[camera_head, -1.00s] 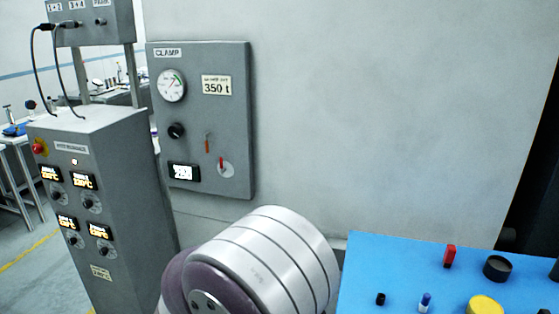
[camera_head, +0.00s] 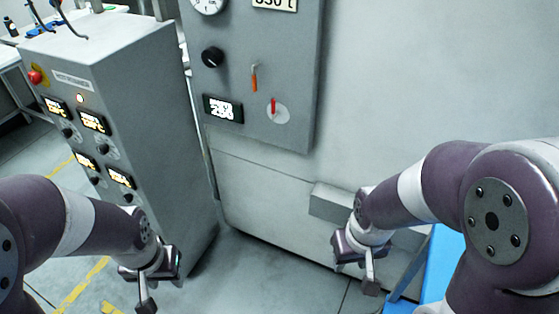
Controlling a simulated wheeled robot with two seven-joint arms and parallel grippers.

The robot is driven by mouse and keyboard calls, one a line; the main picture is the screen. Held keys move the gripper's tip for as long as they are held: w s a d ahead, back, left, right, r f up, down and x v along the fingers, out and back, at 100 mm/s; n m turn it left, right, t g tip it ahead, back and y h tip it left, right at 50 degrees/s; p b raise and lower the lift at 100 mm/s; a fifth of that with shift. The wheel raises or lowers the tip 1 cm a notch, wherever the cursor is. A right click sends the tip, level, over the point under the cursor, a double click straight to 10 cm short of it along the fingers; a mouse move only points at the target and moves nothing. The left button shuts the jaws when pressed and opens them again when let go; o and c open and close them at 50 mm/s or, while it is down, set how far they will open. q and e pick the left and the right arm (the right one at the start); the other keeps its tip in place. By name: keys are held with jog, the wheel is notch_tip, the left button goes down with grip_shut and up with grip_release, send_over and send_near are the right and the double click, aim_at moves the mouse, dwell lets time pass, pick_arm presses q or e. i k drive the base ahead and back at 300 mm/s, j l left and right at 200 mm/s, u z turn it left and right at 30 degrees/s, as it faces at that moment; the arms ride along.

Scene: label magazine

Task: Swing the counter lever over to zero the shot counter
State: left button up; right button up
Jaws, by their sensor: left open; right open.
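The grey clamp panel (camera_head: 300,75) is on the pale machine wall at top centre. On it are a small orange-handled lever (camera_head: 254,78), pointing down, and a red lever (camera_head: 273,105), roughly upright on a pale round plate (camera_head: 282,115). I cannot tell from any label which is the counter lever. A lit display (camera_head: 222,108), its digits blurred, is to their left. My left gripper (camera_head: 147,290) is open and empty, low in front of the grey cabinet. My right gripper (camera_head: 368,272) is open and empty, below and right of the panel. Neither touches the panel.
A black knob (camera_head: 212,57) and a partly cut-off gauge (camera_head: 208,5) are also on the panel. The grey control cabinet (camera_head: 125,120) stands at left. A grey ledge (camera_head: 330,202) juts from the wall near my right gripper. A blue surface (camera_head: 443,265) lies at lower right.

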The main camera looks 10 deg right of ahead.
aim_at(273, 107)
jog(key=i+l, duration=0.1)
jog(key=i, duration=0.55)
jog(key=i+l, duration=0.15)
jog(key=i, duration=0.45)
jog(key=k+j+z, duration=0.45)
jog(key=k+j, duration=0.05)
jog(key=k, duration=0.1)
